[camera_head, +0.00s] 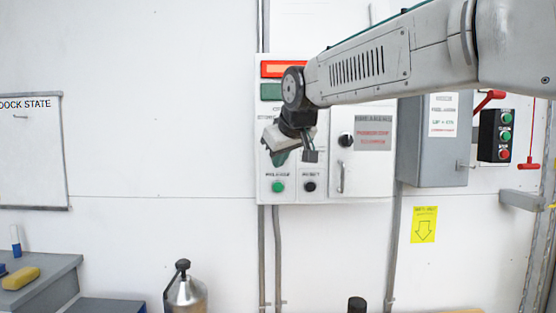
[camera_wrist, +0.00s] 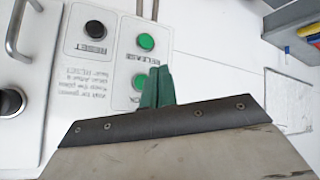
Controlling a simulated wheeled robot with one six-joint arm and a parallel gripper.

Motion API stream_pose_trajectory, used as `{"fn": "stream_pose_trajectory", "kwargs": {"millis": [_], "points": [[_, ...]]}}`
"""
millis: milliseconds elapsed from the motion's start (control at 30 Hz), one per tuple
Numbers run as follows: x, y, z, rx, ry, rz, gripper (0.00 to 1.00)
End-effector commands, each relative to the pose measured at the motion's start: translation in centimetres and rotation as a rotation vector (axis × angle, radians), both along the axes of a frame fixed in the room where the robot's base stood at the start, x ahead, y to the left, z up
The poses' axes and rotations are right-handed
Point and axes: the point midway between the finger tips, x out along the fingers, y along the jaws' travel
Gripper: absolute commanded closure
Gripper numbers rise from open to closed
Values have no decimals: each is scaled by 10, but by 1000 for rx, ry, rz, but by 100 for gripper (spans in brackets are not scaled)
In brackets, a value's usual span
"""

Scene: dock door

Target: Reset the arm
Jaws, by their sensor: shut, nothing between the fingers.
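My gripper (camera_head: 281,157) is in front of the white control panel (camera_head: 325,194), above its lower row of buttons. In the wrist view its green fingers (camera_wrist: 159,72) are together with nothing between them. The black RESET button (camera_head: 309,186) is at the lower middle of the panel; it also shows in the wrist view (camera_wrist: 95,29), where the panel appears upside down. The green RELEASE button (camera_head: 278,187) is beside it, and near the fingertips in the wrist view (camera_wrist: 146,42). The fingers appear apart from both buttons. My arm hides part of the panel.
A red lit display (camera_head: 285,69) is at the panel's top. A black knob (camera_head: 346,140) and a handle (camera_head: 340,177) are on the panel's right. A grey box (camera_head: 432,155) stands out farther right. A grey bench (camera_head: 55,276) and a metal canister (camera_head: 186,293) are low left.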

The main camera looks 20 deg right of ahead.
Motion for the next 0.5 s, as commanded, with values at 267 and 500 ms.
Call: {"fn": "stream_pose_trajectory", "kwargs": {"millis": [267,500], "points": [[-1,0,0,0,0,0,100],[-6,0,-9,16,38,-18,100]]}}
